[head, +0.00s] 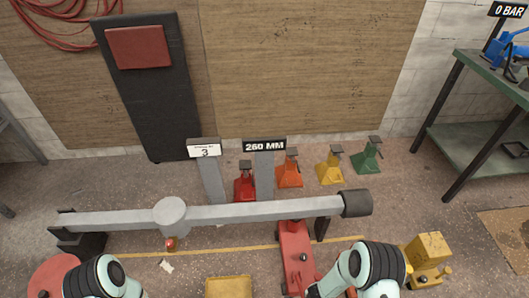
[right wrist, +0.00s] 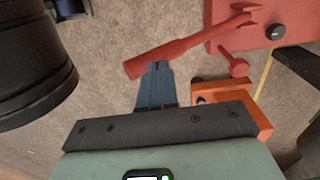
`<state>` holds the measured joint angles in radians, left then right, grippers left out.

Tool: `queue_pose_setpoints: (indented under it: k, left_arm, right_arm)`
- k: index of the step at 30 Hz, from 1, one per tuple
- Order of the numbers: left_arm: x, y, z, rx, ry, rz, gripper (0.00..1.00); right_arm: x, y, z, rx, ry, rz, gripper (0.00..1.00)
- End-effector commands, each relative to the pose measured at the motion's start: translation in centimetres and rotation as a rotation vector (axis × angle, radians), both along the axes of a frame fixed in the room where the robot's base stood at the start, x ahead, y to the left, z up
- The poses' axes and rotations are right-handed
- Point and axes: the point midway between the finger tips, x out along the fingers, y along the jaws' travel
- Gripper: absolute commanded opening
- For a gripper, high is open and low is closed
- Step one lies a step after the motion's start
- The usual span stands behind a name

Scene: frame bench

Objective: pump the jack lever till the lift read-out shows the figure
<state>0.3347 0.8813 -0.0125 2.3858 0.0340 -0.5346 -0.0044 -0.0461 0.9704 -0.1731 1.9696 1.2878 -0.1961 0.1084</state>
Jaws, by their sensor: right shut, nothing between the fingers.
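The red jack (head: 296,258) stands on the floor under the right part of the grey beam. In the right wrist view a red bar with a forked far end, apparently the jack lever (right wrist: 185,47), runs beside the red jack body (right wrist: 283,18). My right gripper (right wrist: 157,68) is shut and empty, its blue-grey fingertips right at the lever's near end; I cannot tell whether they touch it. The lift read-out (head: 264,145) shows 260 MM. A small sign (head: 204,150) left of it shows a 3; its small print is unreadable. My left gripper is out of view.
The long grey beam (head: 250,212) crosses above the floor. Red (head: 245,185), orange (head: 289,172), yellow (head: 330,168) and green (head: 367,158) stands are behind it. A yellow block (head: 430,255) is at right. A green bench (head: 490,85) stands at far right.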

Motion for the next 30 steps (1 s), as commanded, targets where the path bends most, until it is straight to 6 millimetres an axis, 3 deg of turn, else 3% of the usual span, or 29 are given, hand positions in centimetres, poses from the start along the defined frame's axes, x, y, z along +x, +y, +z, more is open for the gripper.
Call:
queue_pose_setpoints:
  k: [14, 23, 30]
  left_arm:
    - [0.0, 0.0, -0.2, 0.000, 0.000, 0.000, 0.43]
    - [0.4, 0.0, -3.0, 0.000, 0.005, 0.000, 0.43]
    - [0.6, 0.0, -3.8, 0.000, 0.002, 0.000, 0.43]
  right_arm:
    - [0.0, 0.0, -0.2, 0.000, 0.001, 0.000, 0.00]
    - [0.0, 0.0, -3.4, 0.000, 0.001, -0.001, 0.00]
    - [0.0, 0.0, -5.9, 0.000, 0.000, 0.000, 0.00]
